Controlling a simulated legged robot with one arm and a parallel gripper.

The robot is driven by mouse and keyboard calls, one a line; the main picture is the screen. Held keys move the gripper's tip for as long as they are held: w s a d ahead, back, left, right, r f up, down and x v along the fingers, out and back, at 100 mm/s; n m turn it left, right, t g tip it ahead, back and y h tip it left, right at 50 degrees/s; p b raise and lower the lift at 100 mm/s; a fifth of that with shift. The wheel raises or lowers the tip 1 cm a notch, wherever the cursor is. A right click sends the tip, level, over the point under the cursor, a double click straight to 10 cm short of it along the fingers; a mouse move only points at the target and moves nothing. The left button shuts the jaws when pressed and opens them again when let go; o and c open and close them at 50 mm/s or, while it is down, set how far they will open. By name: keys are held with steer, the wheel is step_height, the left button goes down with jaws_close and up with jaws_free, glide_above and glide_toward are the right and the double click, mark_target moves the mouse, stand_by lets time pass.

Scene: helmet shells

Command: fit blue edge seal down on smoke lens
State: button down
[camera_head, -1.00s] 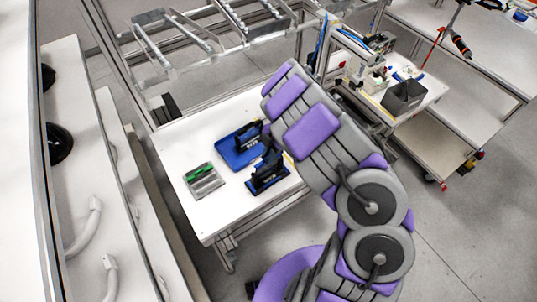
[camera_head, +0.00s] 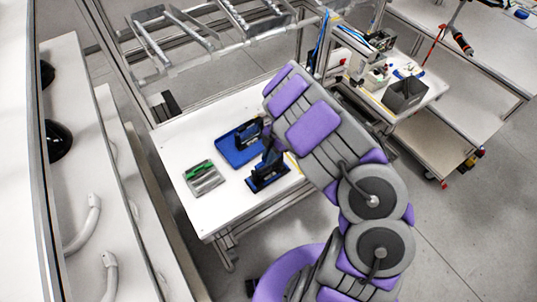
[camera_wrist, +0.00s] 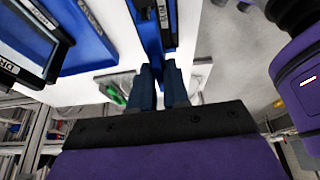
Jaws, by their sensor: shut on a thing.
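My gripper (camera_wrist: 160,88) is shut, its two dark blue fingers on either side of a thin blue strip (camera_wrist: 151,48) that looks like the blue edge seal. The strip runs up beside a dark labelled holder (camera_wrist: 166,18); I cannot tell whether they touch. In the head view, a blue stand (camera_head: 268,180) near the table's right front carries a dark upright piece, perhaps the smoke lens, which I cannot make out clearly. My arm hides part of this area, and the gripper is hard to see there.
A blue tray (camera_head: 233,155) with another dark labelled holder (camera_head: 248,136) lies just behind the stand. A grey tray with a green piece (camera_head: 199,170) lies to the left. The white table (camera_head: 195,140) is clear at its back left. A metal rail frame stands behind.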

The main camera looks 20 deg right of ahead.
steer(key=shift+f, duration=0.15)
steer(key=c, duration=1)
jaws_free()
steer(key=shift+c, duration=0.2)
steer(key=p+v, duration=0.1)
steer(key=v, duration=1.6)
steer(key=shift+w, duration=0.1)
